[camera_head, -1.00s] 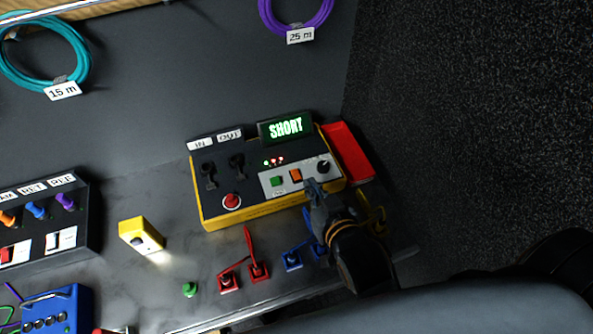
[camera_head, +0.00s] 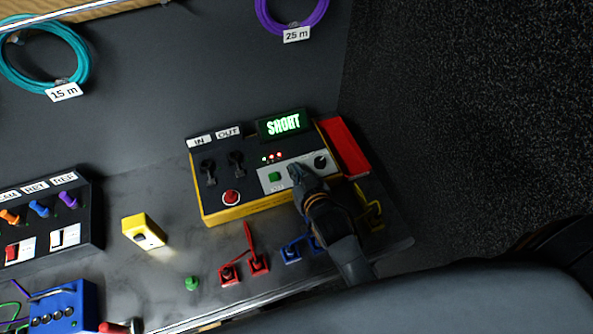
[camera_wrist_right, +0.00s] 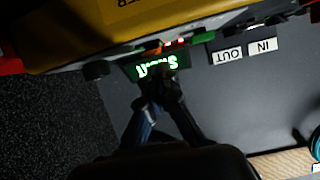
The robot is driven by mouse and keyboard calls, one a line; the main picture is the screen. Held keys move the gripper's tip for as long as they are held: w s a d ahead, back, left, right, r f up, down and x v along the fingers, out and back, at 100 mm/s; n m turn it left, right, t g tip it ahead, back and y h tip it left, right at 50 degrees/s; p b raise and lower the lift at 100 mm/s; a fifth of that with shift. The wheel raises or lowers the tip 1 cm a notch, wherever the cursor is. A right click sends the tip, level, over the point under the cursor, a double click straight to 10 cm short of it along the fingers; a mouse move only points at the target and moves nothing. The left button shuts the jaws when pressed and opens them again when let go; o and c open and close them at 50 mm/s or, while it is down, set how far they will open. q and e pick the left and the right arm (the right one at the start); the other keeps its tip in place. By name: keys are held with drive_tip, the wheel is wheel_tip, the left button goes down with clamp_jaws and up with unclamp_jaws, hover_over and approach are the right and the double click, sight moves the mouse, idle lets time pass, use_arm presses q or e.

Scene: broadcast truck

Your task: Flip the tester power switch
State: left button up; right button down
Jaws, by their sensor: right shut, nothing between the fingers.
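The tester (camera_head: 245,208) is a yellow-edged black box on the grey bench, with a lit green display (camera_head: 283,124) that seems to read SHORT. Its top has a red round control (camera_head: 231,197), a white panel with a green button (camera_head: 275,176), and a black knob (camera_head: 320,161). I cannot tell which control is the power switch. My right gripper (camera_head: 296,171) is shut and empty, its tips over the white panel between green button and knob, hiding part of it. Contact is unclear. In the right wrist view the fingertips (camera_wrist_right: 160,96) overlap the display (camera_wrist_right: 157,68). My left gripper is out of view.
A red tray (camera_head: 345,146) adjoins the tester's right side. A switch box (camera_head: 45,215) stands at left. The bench behind the tester is clear.

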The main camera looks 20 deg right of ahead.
drive_tip(key=shift+s+f, duration=0.15)
drive_tip(key=shift+f, duration=0.3)
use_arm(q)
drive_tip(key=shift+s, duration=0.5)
use_arm(e)
drive_tip(key=shift+s+f, duration=0.2)
drive_tip(key=shift+f, duration=0.3)
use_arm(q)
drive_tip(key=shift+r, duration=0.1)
use_arm(e)
drive_tip(key=shift+r+p, duration=0.7)
drive_tip(key=shift+p, duration=0.15)
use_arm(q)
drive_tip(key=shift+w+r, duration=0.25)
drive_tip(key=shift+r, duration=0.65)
use_arm(e)
drive_tip(key=shift+r, duration=0.15)
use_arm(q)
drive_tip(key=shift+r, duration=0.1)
use_arm(e)
drive_tip(key=shift+w+r, duration=0.1)
